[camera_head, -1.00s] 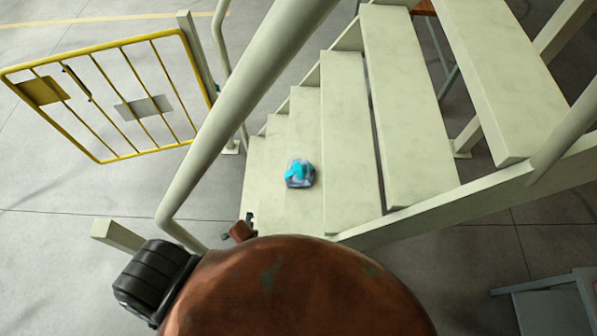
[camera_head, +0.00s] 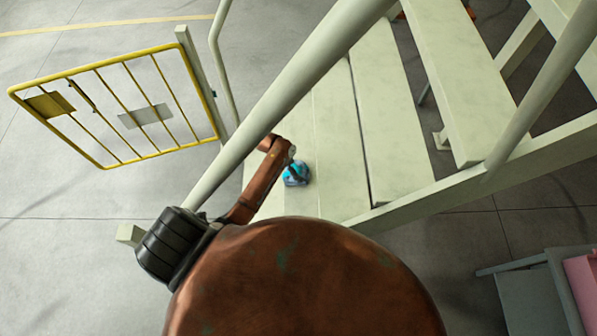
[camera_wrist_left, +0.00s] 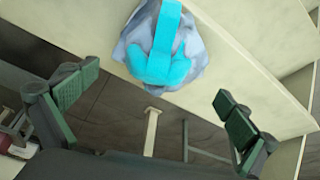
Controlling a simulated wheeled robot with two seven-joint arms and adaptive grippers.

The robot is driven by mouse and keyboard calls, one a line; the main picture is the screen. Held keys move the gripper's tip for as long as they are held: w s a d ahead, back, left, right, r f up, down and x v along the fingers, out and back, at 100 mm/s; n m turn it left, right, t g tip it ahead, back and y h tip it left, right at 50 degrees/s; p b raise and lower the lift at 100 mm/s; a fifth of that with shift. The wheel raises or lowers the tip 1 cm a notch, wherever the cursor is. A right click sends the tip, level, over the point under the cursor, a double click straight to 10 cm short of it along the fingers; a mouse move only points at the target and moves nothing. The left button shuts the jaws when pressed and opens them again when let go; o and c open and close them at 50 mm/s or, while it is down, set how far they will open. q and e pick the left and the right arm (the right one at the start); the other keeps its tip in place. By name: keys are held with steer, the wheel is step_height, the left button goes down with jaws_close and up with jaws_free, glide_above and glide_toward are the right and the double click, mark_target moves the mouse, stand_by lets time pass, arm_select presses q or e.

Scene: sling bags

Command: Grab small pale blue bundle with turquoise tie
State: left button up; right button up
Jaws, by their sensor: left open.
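The small pale blue bundle (camera_head: 297,174) with a turquoise tie rests on a low step of the pale staircase (camera_head: 335,110). In the left wrist view the bundle (camera_wrist_left: 163,48) shows large at the top middle, its turquoise tie facing the camera. My left gripper (camera_head: 297,168) is at the bundle in the head view and partly covers it. In the wrist view its two green-padded fingers (camera_wrist_left: 155,98) are spread wide, one on each side and below the bundle in the picture, with nothing between them. My right gripper is not in view.
A thick pale handrail (camera_head: 290,85) runs diagonally close beside my left arm. A yellow barrier gate (camera_head: 115,108) stands at the left. A grey and pink object (camera_head: 560,290) is at the lower right. Grey floor lies open at the left.

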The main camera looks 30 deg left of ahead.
arm_select(q)
steer(key=x, duration=0.6)
steer(key=shift+s, duration=0.1)
steer(key=shift+c, duration=0.3)
steer(key=c, duration=1)
